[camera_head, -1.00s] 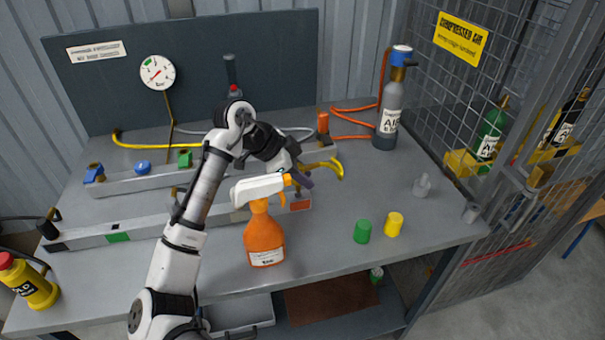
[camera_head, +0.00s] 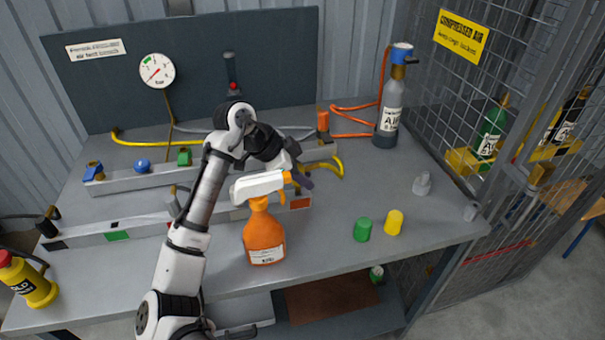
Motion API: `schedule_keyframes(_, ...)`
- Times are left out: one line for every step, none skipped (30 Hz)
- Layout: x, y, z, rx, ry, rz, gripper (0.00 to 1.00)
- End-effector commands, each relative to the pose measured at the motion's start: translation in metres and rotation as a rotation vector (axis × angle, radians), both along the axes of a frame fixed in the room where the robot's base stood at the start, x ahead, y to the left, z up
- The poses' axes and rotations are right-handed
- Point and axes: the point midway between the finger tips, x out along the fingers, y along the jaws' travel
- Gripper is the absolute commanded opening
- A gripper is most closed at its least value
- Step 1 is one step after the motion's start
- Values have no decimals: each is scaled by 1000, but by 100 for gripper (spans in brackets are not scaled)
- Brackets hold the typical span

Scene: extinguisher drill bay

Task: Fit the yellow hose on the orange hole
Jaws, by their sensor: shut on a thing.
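The yellow hose (camera_head: 342,166) runs along the back of the bench, passes behind my arm and loops round to my gripper. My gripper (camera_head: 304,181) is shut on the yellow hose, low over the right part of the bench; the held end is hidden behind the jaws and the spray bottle. Just below it, the front metal bar (camera_head: 75,241) carries an orange-red patch (camera_head: 300,203) near its right end. I cannot make out a hole there. The gripper looks close to this patch, but the gap cannot be judged.
An orange spray bottle (camera_head: 264,238) with a white head stands close in front of the gripper and blocks part of the view. Green (camera_head: 362,230) and yellow (camera_head: 394,222) caps stand to its right. A grey air cylinder (camera_head: 390,108) with an orange hose stands at the back right.

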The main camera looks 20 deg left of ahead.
Motion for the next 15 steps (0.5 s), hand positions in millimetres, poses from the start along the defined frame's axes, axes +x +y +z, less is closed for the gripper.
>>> schedule_keyframes(0, 0, -2, -1, -1, -1, 1)
schedule_keyframes(0, 0, -3, -1, -1, -1, 1)
schedule_keyframes(0, 0, -4, -1, -1, -1, 1)
schedule_keyframes(0, 0, -5, -1, -1, -1, 1)
schedule_keyframes(0, 0, -6, -1, -1, -1, 1)
schedule_keyframes(0, 0, -7, -1, -1, -1, 1)
schedule_keyframes(0, 0, -8, -1, -1, -1, 1)
schedule_keyframes(0, 0, -9, -1, -1, -1, 1)
schedule_keyframes(0, 0, -10, -1, -1, 0, 1)
schedule_keyframes(0, 0, -11, -1, -1, 0, 1)
schedule_keyframes(0, 0, -12, -2, -1, 0, 1)
schedule_keyframes(0, 0, -13, -2, -1, 0, 1)
schedule_keyframes(0, 0, -14, -2, -1, 0, 1)
schedule_keyframes(0, 0, -15, -2, -1, 0, 1)
schedule_keyframes(0, 0, -16, -2, -1, 0, 1)
